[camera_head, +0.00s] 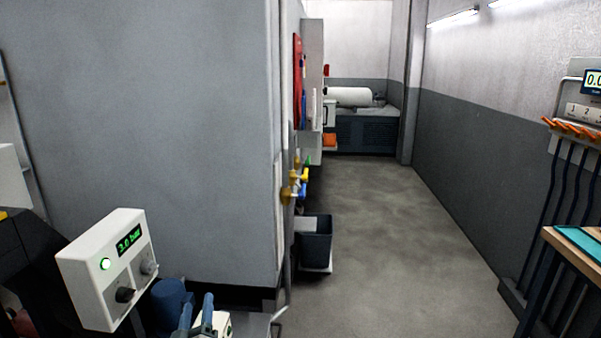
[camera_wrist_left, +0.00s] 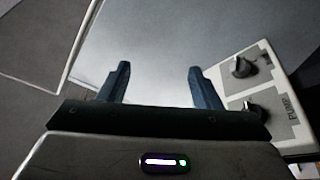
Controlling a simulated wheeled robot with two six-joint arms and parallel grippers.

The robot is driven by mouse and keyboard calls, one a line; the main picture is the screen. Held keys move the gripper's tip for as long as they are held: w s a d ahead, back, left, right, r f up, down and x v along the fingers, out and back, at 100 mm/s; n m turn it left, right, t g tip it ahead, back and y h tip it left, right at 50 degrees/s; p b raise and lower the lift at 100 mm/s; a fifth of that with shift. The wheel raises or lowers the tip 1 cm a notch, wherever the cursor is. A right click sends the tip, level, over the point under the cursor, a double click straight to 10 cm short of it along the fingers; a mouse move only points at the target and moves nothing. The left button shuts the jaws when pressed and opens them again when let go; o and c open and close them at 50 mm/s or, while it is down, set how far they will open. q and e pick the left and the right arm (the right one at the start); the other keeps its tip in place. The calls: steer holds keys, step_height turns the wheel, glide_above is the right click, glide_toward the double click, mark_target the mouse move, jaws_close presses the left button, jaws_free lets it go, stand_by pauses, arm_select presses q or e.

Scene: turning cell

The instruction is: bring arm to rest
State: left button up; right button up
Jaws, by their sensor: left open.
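My left gripper (camera_head: 197,317) shows at the bottom of the head view, with its two blue fingers apart and nothing between them. It also shows in the left wrist view (camera_wrist_left: 156,85), open and empty over a plain grey surface. A white control box (camera_head: 106,268) with a green "3.0 bar" display and knobs stands just left of the gripper in the head view. A panel with knobs marked "PUMP" (camera_wrist_left: 270,100) lies right of the fingers in the wrist view, close to the right finger. My right gripper is in neither view.
A large grey cabinet wall (camera_head: 150,120) fills the left of the head view. A dark bin (camera_head: 314,240) stands by its right edge. The grey floor aisle (camera_head: 400,240) is clear. A wooden-edged bench (camera_head: 572,255) stands at the right, below hanging hoses (camera_head: 565,185).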

arm_select(q)
steer(key=s+d+f+m+g+h, duration=0.2)
steer(key=s+f+m+g+h, duration=0.1)
steer(key=s+f+m+g, duration=0.4)
steer(key=s+d+f+m+g+h, duration=0.25)
steer(key=s+f, duration=0.25)
steer(key=s, duration=0.5)
steer(key=s+a+f+g+y, duration=0.2)
steer(key=s+a+g, duration=0.2)
steer(key=s, duration=0.6)
steer(key=s+a+f+g+y, duration=0.2)
steer(key=s+a+g, duration=0.25)
steer(key=s, duration=0.65)
step_height(320, 180, down, 30)
steer(key=a+g, duration=0.1)
steer(key=a, duration=0.1)
steer(key=s+a+f+g, duration=0.1)
steer(key=s+f, duration=1.6)
steer(key=f, duration=0.1)
steer(key=shift+f, duration=0.25)
steer(key=shift+n, duration=0.25)
